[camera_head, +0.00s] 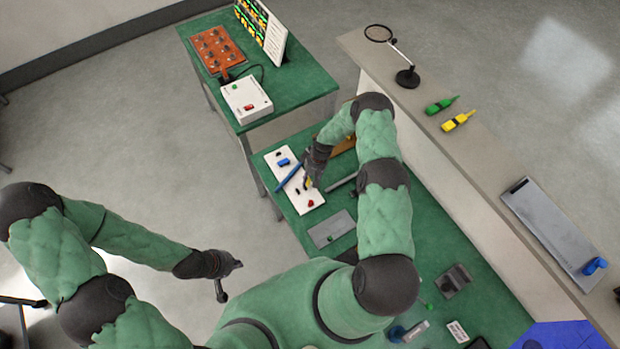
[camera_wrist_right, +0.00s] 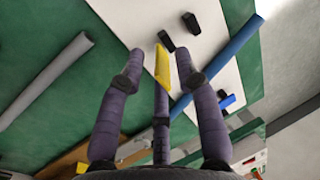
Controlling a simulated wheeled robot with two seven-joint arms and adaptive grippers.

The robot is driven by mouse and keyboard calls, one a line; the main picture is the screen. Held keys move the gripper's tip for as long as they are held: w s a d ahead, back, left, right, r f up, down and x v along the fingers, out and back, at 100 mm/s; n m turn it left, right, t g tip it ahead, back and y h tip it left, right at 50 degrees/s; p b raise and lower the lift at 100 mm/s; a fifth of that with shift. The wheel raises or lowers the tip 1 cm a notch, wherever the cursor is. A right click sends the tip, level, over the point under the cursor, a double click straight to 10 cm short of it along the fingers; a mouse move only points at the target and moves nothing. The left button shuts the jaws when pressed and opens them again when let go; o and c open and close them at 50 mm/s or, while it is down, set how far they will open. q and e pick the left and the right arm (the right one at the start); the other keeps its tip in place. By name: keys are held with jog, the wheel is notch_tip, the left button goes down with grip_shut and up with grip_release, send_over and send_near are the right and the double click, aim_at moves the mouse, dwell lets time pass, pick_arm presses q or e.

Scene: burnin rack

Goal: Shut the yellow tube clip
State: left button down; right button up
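The yellow tube clip (camera_head: 309,183) is on the white board (camera_head: 282,184), mostly hidden in the head view by my right gripper (camera_head: 311,180). In the right wrist view its yellow part (camera_wrist_right: 162,66) shows as a narrow upright piece between the purple fingertips of my right gripper (camera_wrist_right: 157,68). These fingers are spread, with a visible space on each side of the yellow piece. Whether the clip is open or shut cannot be told. A blue tube (camera_wrist_right: 222,62) runs diagonally across the board beside it. My left gripper (camera_head: 229,278) is empty over the floor, its fingers apart.
A blue clip (camera_head: 284,162) and a red clip (camera_head: 310,203) are on the board. Black pieces (camera_wrist_right: 190,22) stand near the yellow one. A grey tube (camera_wrist_right: 45,80) lies on the green bench. A grey plate (camera_head: 331,229) lies nearer me. The floor around my left gripper is clear.

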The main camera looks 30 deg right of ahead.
aim_at(307, 184)
grip_shut()
jog(key=shift+a+r+h, duration=0.1)
jog(key=shift+a+h, duration=0.1)
jog(key=shift+h, duration=0.2)
jog(key=shift+a, duration=0.1)
jog(key=shift+a+h+b, duration=0.2)
jog(key=shift+h+b, duration=0.5)
jog(key=shift+b, duration=0.05)
jog(key=a+h+b, duration=0.1)
jog(key=h+b, duration=0.1)
jog(key=b, duration=0.3)
jog(key=h+b, duration=0.1)
jog(key=b, duration=0.4)
jog(key=shift+a+t+h, duration=0.3)
jog(key=shift+a+h, duration=0.05)
jog(key=shift+h, duration=0.05)
jog(key=shift+s+a+h+b, duration=0.15)
jog(key=shift+h+b, duration=0.35)
jog(key=shift+b, duration=0.9)
jog(key=shift+o, duration=1.3)
grip_release()
jog(key=shift+a, duration=0.1)
